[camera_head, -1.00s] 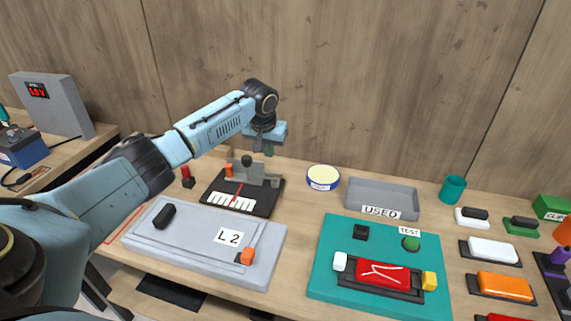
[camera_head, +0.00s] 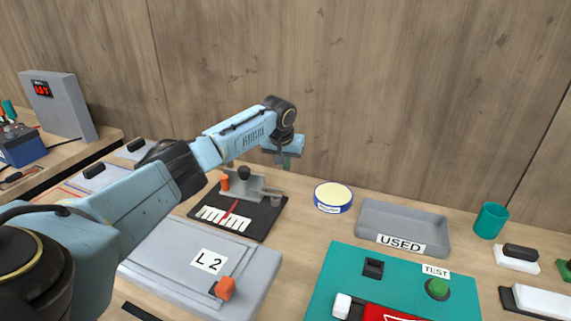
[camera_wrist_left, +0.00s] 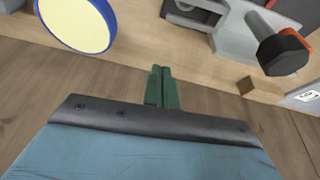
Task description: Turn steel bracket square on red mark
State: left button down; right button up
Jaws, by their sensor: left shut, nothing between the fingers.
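The grey steel bracket (camera_head: 256,189) sits on a black plate (camera_head: 256,226) with a white scale. It carries a black knob (camera_head: 244,172) and an orange post (camera_head: 225,183). A red mark (camera_head: 229,211) lies in front of it across the scale. I cannot tell whether the bracket is square to the mark. My left gripper (camera_head: 285,163) is behind and right of the bracket, above the bench and apart from it. In the left wrist view its green fingers (camera_wrist_left: 161,87) are together and empty; the bracket (camera_wrist_left: 237,43) shows beyond them. My right gripper is not in view.
A round yellow-topped tin (camera_head: 333,197) stands right of the plate. Further right are a grey USED tray (camera_head: 402,222) and a teal TEST board (camera_head: 340,270). A grey L2 panel (camera_head: 185,250) lies in front. A wooden wall closes the back.

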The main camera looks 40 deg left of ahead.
pick_arm(q)
jog(key=b+x, duration=0.2)
jog(key=x, duration=0.4)
jog(key=shift+w+f, duration=0.2)
jog(key=shift+f, duration=0.15)
jog(key=shift+s+r+p, duration=0.2)
jog(key=shift+s+p, duration=0.15)
jog(key=shift+s, duration=0.05)
jog(key=shift+s+d+p, duration=0.25)
jog(key=shift+s+p, duration=0.05)
jog(key=shift+s, duration=0.3)
jog(key=shift+s+d+p, duration=0.15)
jog(key=shift+s+d, duration=0.1)
jog(key=shift+s, duration=0.2)
jog(key=shift+s+d+p, duration=0.15)
jog(key=shift+s+d, duration=0.05)
jog(key=shift+s, duration=0.25)
